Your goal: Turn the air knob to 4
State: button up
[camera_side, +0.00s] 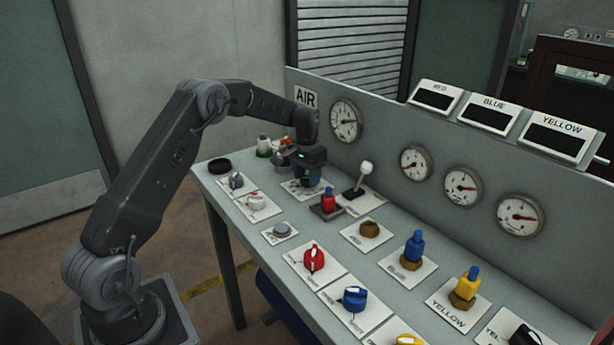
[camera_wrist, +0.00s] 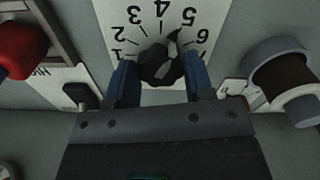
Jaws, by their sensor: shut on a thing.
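The knob's pointed tip points up and slightly right, roughly toward the 5. My gripper (camera_wrist: 161,75) has its blue fingers on either side of the knob, shut on it. The knob is hidden there.
The AIR gauge (camera_side: 345,121) is on the panel behind.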

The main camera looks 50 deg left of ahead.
aim_at(307, 178)
jog(key=n, duration=0.4)
jog(key=shift+n, duration=0.4)
jog(key=shift+r, duration=0.1)
jog(key=o, duration=0.9)
notch_tip(307, 178, up, 14)
jog(key=shift+f, duration=0.1)
dwell(0.3)
